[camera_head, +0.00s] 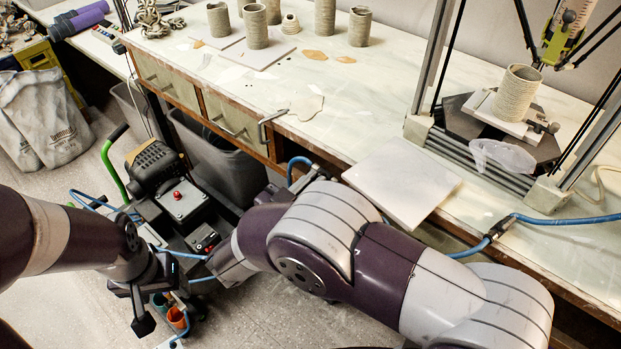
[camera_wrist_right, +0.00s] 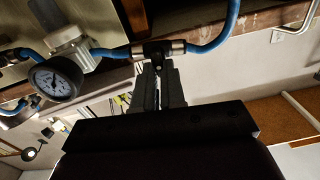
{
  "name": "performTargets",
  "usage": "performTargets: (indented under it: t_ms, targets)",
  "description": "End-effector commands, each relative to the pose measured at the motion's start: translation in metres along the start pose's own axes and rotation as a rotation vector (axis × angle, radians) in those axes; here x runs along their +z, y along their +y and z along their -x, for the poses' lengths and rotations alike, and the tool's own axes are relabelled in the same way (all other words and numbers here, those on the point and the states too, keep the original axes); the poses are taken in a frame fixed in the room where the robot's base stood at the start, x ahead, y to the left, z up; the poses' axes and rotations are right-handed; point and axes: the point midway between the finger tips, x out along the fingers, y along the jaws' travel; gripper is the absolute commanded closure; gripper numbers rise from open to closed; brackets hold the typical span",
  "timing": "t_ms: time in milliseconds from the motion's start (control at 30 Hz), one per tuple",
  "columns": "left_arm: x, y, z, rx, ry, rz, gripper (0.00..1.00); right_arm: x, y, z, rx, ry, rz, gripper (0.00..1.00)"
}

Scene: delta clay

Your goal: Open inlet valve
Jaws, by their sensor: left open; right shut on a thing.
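In the right wrist view, a small black valve (camera_wrist_right: 157,50) with silver end fittings sits in a line of blue tube. My right gripper (camera_wrist_right: 158,78) is at it, its fingers shut on the valve's lower part. The handle is mostly hidden between the fingers, so its angle cannot be told. In the head view, my right gripper is hidden by my right arm. My left gripper (camera_head: 158,312) is open and empty, low at the left above the floor, apart from the valve.
A round pressure gauge (camera_wrist_right: 57,78) hangs left of the valve. A black compressor (camera_head: 185,203) stands on the floor near my left gripper. The worktable (camera_head: 370,115) carries clay cylinders (camera_head: 255,27) and a white board (camera_head: 402,183). A blue hose (camera_head: 565,219) crosses its right edge.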

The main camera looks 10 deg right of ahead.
Motion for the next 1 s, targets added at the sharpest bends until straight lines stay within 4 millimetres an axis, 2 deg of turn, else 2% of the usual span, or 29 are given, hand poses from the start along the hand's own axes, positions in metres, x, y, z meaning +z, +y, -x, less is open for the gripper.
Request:
performTargets:
  t_ms: [33, 400, 1000]
  targets:
    - [-0.002, 0.000, 0.013, 0.000, 0.000, 0.000, 0.32, -0.006, 0.000, 0.000, -0.008, -0.001, 0.031, 1.00]
    - [-0.009, 0.000, 0.073, 0.000, 0.000, 0.000, 0.32, -0.009, -0.001, 0.000, -0.090, 0.000, 0.345, 1.00]
    - [-0.018, 0.000, 0.150, 0.000, 0.000, 0.000, 0.32, -0.006, -0.002, 0.000, -0.236, -0.001, 0.895, 1.00]
